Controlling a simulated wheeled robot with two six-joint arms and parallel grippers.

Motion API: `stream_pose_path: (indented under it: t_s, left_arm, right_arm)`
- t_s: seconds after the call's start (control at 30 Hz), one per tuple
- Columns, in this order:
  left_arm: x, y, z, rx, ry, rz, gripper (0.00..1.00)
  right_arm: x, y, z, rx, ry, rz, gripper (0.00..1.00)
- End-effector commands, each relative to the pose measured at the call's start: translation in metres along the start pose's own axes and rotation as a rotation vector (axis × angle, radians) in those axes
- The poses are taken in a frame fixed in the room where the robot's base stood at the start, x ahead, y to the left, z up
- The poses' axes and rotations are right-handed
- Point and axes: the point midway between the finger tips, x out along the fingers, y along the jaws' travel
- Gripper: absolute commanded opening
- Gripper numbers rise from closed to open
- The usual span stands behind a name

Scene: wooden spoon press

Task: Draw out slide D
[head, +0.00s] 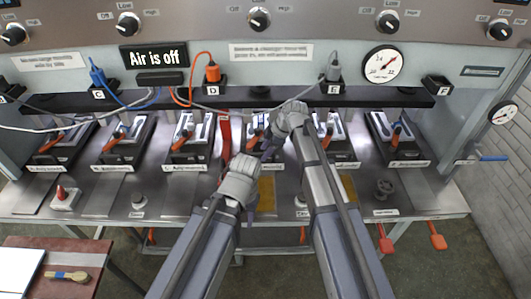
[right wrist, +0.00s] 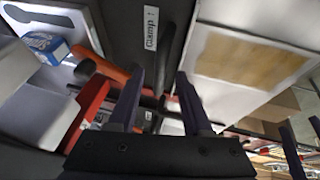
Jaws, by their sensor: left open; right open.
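A row of clamp stations stands on the metal bench in the head view; their front labels are too small to read, so I cannot tell which is slide D. A plate marked D (head: 213,91) sits above, under an orange plug (head: 212,72). My right gripper (head: 268,149) is over the middle station, partly hiding it. My left gripper (head: 250,208) is open, lower, in front of the bench's middle.
A red upright bar (head: 225,135) stands left of the middle station. A tan panel (head: 266,194) lies near the left gripper. A small table (head: 95,257) with a wooden spoon (head: 67,275) is at lower left. Cables hang across the left back panel.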

Motion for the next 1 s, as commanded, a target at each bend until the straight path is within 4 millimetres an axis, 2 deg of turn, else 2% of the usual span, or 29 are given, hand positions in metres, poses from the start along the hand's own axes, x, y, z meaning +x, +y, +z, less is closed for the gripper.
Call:
stream_pose_path:
  t_s: [0.23,0.67,1.0]
  left_arm:
    - [-0.0002,0.0000,0.0000,0.000,0.000,0.000,0.50]
    - [-0.0001,0.0000,0.0000,0.000,0.000,0.000,0.50]
    - [-0.0001,0.0000,0.0000,0.000,0.000,0.000,0.50]
  right_arm:
    - [0.0000,0.0000,-0.0003,0.000,0.000,0.000,0.48]
    - [-0.0001,-0.0001,-0.0002,-0.001,0.000,0.000,0.00]
    - [-0.0001,-0.0001,-0.0002,-0.001,0.000,0.000,0.00]
